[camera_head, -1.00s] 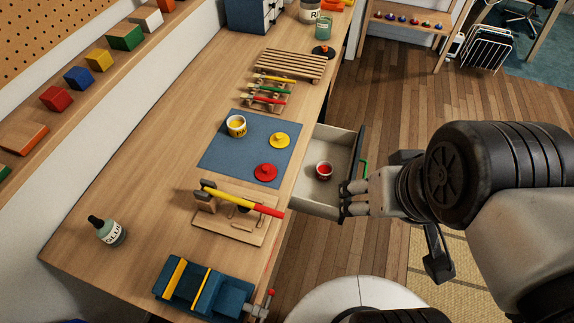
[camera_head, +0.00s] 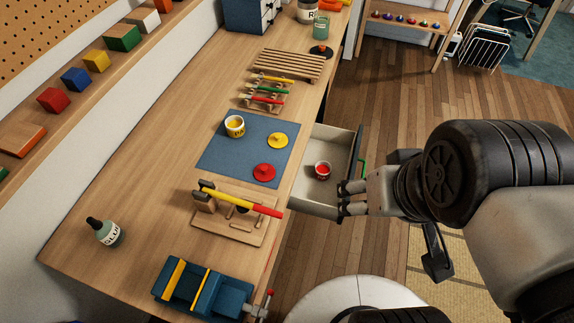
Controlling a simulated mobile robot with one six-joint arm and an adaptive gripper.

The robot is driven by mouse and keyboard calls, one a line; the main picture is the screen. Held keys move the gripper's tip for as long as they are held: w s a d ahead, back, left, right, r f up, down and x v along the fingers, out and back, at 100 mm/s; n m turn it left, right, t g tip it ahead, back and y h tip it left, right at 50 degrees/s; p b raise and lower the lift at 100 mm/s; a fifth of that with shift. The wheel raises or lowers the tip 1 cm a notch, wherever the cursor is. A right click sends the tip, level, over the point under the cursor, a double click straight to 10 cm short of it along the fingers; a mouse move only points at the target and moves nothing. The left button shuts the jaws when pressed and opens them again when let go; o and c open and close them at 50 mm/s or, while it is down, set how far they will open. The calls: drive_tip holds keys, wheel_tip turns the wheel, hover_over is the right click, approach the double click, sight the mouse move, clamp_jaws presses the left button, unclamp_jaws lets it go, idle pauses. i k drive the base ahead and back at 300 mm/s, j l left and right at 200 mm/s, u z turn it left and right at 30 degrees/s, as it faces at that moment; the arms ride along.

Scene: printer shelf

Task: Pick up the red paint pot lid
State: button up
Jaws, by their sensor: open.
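The red paint pot lid (camera_head: 264,172) lies flat on the blue mat (camera_head: 215,160), near the mat's front right corner. It is a round red disc with a small knob on top. A yellow lid (camera_head: 278,140) lies just behind it on the same mat. A red paint pot (camera_head: 322,170) stands uncovered inside the open drawer (camera_head: 310,195). My gripper (camera_head: 341,199) is open and empty at the drawer's front right edge, to the right of the red lid and apart from it.
A yellow paint pot (camera_head: 235,126) stands on the mat. A wooden rack with a yellow-and-red hammer (camera_head: 240,202) sits in front of the mat. Tools on a small rack (camera_head: 266,92) lie behind it. A blue vise (camera_head: 205,290) is at the near edge.

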sight(264, 172)
drive_tip(key=i+l+u, duration=0.1)
drive_tip(key=i, duration=0.2)
drive_tip(key=i+l+u, duration=0.1)
drive_tip(key=i, duration=0.2)
drive_tip(key=u, duration=2.05)
